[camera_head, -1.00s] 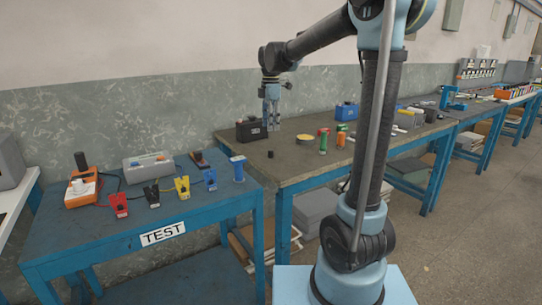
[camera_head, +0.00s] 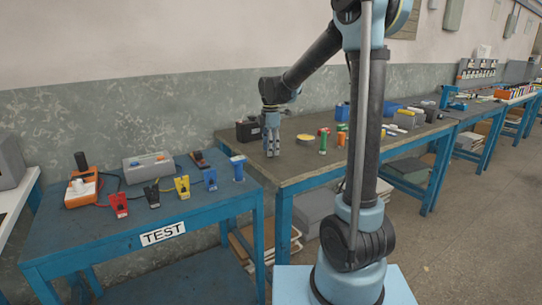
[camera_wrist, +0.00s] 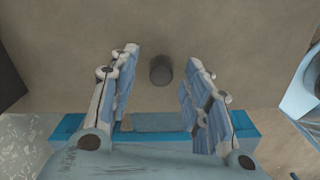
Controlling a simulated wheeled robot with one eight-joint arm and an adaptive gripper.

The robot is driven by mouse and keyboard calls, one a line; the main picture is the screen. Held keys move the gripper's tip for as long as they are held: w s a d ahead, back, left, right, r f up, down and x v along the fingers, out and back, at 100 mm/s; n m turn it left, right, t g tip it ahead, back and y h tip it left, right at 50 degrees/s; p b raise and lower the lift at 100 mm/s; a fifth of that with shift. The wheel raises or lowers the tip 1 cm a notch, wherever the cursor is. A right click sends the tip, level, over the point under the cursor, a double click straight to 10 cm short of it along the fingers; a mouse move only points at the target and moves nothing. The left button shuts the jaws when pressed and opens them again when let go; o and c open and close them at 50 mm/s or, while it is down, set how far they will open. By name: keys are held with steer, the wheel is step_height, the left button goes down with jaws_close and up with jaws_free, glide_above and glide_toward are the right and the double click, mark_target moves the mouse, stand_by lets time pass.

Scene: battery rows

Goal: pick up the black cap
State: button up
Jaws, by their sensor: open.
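The black cap (camera_wrist: 161,70) is a small dark round piece on the brown tabletop. In the wrist view it lies between the two finger ends of my gripper (camera_wrist: 163,60), with a clear gap on each side. In the head view my gripper (camera_head: 271,151) points down over the near left part of the middle table and hides the cap. The fingers are open and hold nothing. I cannot tell how far above the cap the tips are.
A black battery box (camera_head: 248,130) stands close behind my gripper. A yellow disc (camera_head: 305,137), a green cylinder (camera_head: 323,144) and an orange cylinder (camera_head: 341,139) stand to the right. The TEST table (camera_head: 110,233) with coloured clamps is at left. Bare tabletop surrounds the cap.

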steer(key=shift+f, duration=0.1)
steer(key=c, duration=0.8)
steer(key=shift+c, duration=0.2)
